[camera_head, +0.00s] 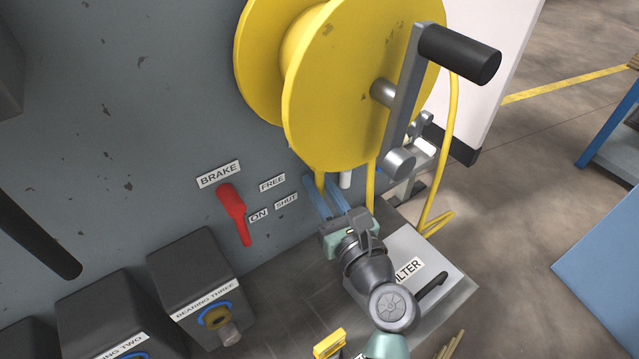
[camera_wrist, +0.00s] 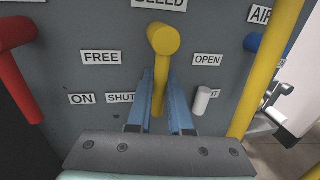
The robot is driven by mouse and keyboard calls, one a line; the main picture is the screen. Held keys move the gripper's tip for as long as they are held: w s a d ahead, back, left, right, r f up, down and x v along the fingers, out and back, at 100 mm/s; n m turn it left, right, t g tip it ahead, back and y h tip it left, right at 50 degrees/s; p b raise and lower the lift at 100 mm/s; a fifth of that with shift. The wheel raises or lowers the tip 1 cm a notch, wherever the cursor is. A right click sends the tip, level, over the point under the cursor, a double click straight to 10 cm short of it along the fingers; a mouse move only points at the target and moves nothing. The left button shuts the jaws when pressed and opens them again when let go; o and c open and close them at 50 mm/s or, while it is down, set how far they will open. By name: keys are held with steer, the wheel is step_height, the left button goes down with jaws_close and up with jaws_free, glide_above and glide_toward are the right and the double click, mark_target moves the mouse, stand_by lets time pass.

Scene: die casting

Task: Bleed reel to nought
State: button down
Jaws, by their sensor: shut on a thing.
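The yellow reel (camera_head: 345,85), with a grey crank and black handle (camera_head: 460,54), fills the top of the head view. Below it my gripper (camera_head: 326,190) reaches to the grey panel. In the wrist view its blue fingers (camera_wrist: 166,82) are shut on the yellow bleed lever (camera_wrist: 162,42), one on each side. The lever's arm hangs downward, under a partly cut-off BLEED label (camera_wrist: 160,4). An OPEN label (camera_wrist: 208,60) is to its right; the label below that is partly hidden by a white knob (camera_wrist: 202,100). In the head view the lever is mostly hidden.
The red brake lever (camera_head: 232,208) points down toward ON and also shows in the wrist view (camera_wrist: 18,75). A yellow hose (camera_wrist: 265,70) hangs right of my fingers, beside a blue lever (camera_wrist: 262,44). The filter box (camera_head: 425,255) and bearing boxes (camera_head: 190,262) stand below.

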steer(key=shift+d+f, duration=0.1)
stand_by(0.7)
steer(key=w+d+r+n+y+b, duration=0.2)
steer(key=d+r+n+y+b, duration=0.1)
steer(key=n+b, duration=1.1)
steer(key=shift+w+d+r+n+y, duration=0.35)
steer(key=shift+r+n, duration=0.2)
steer(key=shift+n, duration=1.25)
steer(key=shift+b, duration=0.3)
steer(key=c, duration=0.8)
jaws_free()
steer(key=shift+c, duration=0.2)
steer(key=v, duration=1.3)
